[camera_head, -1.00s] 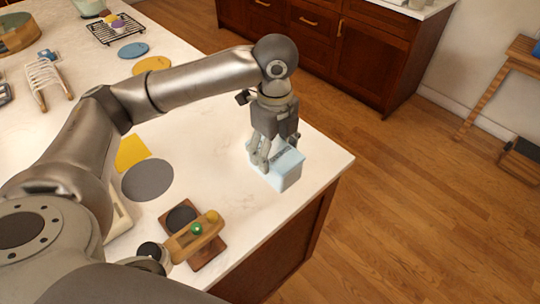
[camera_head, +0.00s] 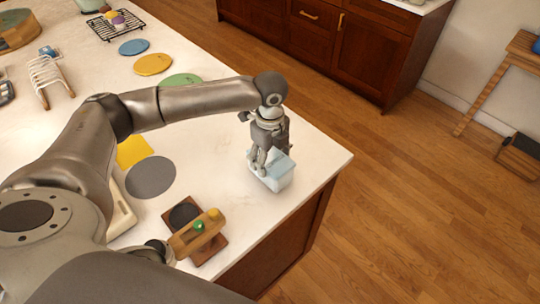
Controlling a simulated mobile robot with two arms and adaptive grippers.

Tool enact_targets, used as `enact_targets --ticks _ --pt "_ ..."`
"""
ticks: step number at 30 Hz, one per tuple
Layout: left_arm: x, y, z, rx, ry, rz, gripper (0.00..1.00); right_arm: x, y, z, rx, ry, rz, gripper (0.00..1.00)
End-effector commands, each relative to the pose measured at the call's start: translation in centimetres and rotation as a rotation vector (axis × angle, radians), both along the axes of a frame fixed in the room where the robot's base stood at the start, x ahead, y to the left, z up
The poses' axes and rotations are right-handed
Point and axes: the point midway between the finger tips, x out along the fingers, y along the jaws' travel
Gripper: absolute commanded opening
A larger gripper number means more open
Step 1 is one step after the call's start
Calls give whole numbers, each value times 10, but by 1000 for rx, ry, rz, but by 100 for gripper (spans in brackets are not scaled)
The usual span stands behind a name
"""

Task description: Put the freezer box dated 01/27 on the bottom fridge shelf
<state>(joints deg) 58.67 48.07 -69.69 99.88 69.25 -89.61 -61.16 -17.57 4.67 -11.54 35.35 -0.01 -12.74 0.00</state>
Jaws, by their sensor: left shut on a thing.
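A pale blue box (camera_head: 281,177) stands on the white counter near its right corner. My left gripper (camera_head: 263,166) comes down from above and is shut on the box's upper part. Any date on the box is too small to read, and the fingers cover part of its top. I cannot tell whether the box is lifted off the counter. No fridge shelf is in view.
On the counter (camera_head: 237,218) lie a grey disc (camera_head: 151,177), a yellow square (camera_head: 133,151) and several coloured discs. A wooden stand with coloured balls (camera_head: 197,233) is near the front edge. Wooden floor (camera_head: 420,200) lies open to the right.

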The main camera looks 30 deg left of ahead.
Motion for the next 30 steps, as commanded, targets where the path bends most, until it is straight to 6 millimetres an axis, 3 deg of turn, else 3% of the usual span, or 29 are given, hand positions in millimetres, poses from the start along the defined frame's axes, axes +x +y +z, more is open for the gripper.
enact_targets --ticks 3,4,8,21,26,30 --pt "1 0 -2 -1 -2 0 29 5 -1 1 0 -7 0 0" --pt "0 0 -2 0 -1 0 69 6 -1 1 -1 -9 0 0" --pt "0 0 -2 0 -1 0 86 10 -1 1 0 -15 0 0" --pt "0 0 3 0 -1 1 87 10 -1 -1 0 -15 -1 0" --pt "1 0 27 -1 -5 1 87 9 0 -9 1 -14 -2 0" --pt "2 0 59 -1 -7 1 87 9 2 -16 3 -14 -3 0"
